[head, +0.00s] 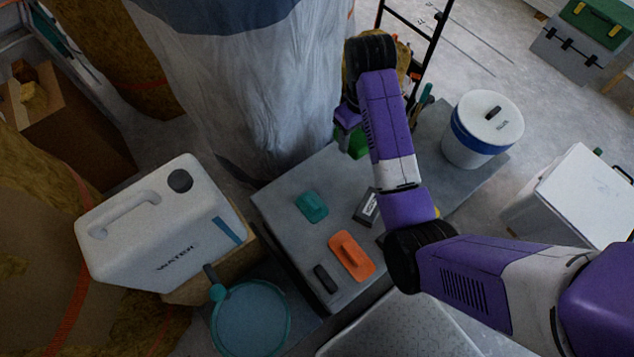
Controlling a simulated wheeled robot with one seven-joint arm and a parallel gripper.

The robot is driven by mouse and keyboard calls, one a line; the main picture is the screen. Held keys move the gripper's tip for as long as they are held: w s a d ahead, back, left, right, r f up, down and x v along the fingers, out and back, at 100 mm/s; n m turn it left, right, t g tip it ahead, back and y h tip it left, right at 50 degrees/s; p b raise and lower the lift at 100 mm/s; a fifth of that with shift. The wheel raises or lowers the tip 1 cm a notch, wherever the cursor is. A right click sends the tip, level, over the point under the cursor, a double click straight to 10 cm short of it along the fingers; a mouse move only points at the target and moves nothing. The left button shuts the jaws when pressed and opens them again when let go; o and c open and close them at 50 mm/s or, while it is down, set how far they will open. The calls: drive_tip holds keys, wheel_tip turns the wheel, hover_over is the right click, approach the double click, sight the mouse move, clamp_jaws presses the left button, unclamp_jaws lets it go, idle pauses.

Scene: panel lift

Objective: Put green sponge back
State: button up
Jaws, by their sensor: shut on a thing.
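My gripper (347,122) hangs from the purple and white arm near the far edge of the grey worktop. It is shut on the green sponge (354,143), which shows as a bright green shape just below and beside the fingers. The arm hides part of the sponge, and I cannot tell whether it touches the worktop. The grey worktop (285,190) runs from the front left to the back right.
On the worktop are a teal block (312,207), an orange float (351,256), a dark labelled box (367,208) and a black piece (325,278). A white bucket (482,129) stands at its right end. A water canister (160,225) stands left. Wrapped sheeting (240,90) rises behind.

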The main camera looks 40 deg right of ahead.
wheel_tip(320, 180, down, 7)
drive_tip(key=b, duration=0.7)
hover_over(344, 180)
wheel_tip(344, 180, down, 8)
drive_tip(key=shift+a+f+b, duration=0.1)
drive_tip(key=shift+b, duration=0.25)
drive_tip(key=shift+f+b, duration=0.35)
drive_tip(key=shift+f, duration=2.1)
drive_tip(key=shift+f, duration=0.1)
drive_tip(key=o, duration=1.4)
